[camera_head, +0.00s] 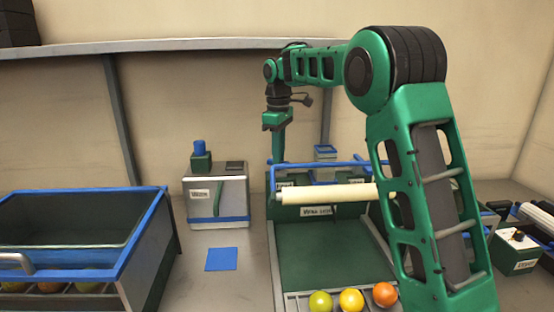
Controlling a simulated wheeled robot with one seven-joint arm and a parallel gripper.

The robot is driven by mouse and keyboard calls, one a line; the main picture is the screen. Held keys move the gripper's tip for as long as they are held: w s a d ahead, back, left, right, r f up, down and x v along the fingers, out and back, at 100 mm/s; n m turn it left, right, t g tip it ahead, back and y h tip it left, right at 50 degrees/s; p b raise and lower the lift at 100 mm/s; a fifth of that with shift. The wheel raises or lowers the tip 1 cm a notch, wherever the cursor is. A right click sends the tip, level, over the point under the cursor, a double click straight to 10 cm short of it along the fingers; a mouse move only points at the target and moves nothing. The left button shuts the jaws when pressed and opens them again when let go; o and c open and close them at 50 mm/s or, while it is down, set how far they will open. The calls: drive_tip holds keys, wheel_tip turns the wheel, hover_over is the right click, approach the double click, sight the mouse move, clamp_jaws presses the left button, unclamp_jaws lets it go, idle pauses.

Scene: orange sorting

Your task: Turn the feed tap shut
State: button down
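My gripper (278,155) points down above the back of the green sorting tray (318,247), near the blue rail (310,164) and left of the white roller (328,194). Its fingers show as one narrow green shape, so I cannot tell whether they are open. I cannot identify the feed tap with certainty. A grey curved handle (16,262) shows at the front of the blue-rimmed bin on the left. A blue knob (199,146) stands on a green block on the white labelled box (217,199), apart from my gripper.
The blue-rimmed bin (150,236) holds several fruits. A green fruit (320,301), a yellow fruit (351,300) and an orange fruit (385,294) lie at the front. A blue square (222,259) lies on the table. A labelled green box (514,260) stands right. My arm hides the tray's right side.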

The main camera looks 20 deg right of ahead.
drive_tip(key=m, duration=0.6)
drive_tip(key=shift+w+d+r+m, duration=0.1)
drive_tip(key=shift+w+r+m, duration=0.1)
drive_tip(key=shift+m, duration=0.1)
drive_tip(key=m, duration=0.6)
drive_tip(key=shift+f, duration=0.1)
idle(0.3)
drive_tip(key=c, duration=1.8)
unclamp_jaws()
drive_tip(key=shift+o, duration=0.2)
wheel_tip(320, 180, up, 11)
drive_tip(key=shift+f, duration=0.2)
